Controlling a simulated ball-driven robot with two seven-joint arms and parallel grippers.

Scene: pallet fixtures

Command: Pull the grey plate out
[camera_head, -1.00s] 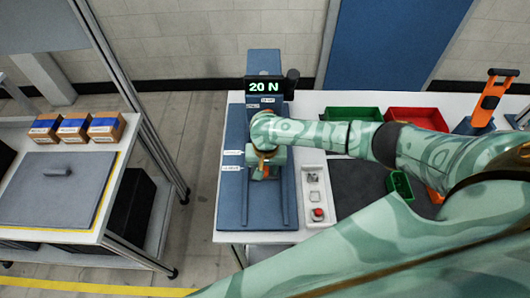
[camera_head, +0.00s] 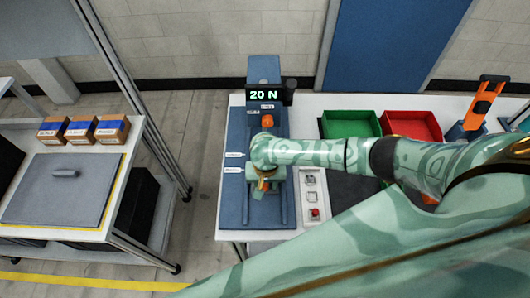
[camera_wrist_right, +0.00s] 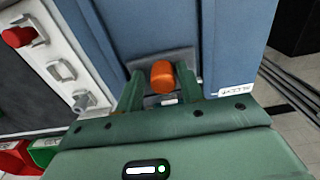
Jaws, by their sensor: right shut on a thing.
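The grey plate (camera_wrist_right: 187,60) lies flat between the rails of a blue fixture (camera_head: 237,205), seen in the wrist view. An orange knob (camera_wrist_right: 162,75) stands at the plate, between the green fingers of my right gripper (camera_wrist_right: 158,88). That gripper (camera_head: 265,183) is shut on the orange knob, low over the near half of the fixture in the head view. There it hides most of the plate. The fixture's display (camera_head: 265,95) reads 20 N. My left gripper is not in view.
Another orange knob (camera_head: 267,121) sits farther back on the fixture. A button panel (camera_head: 312,195) is close on the right, with green (camera_head: 351,124) and red (camera_head: 411,124) bins behind it. A grey board (camera_head: 62,190) lies on the left table.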

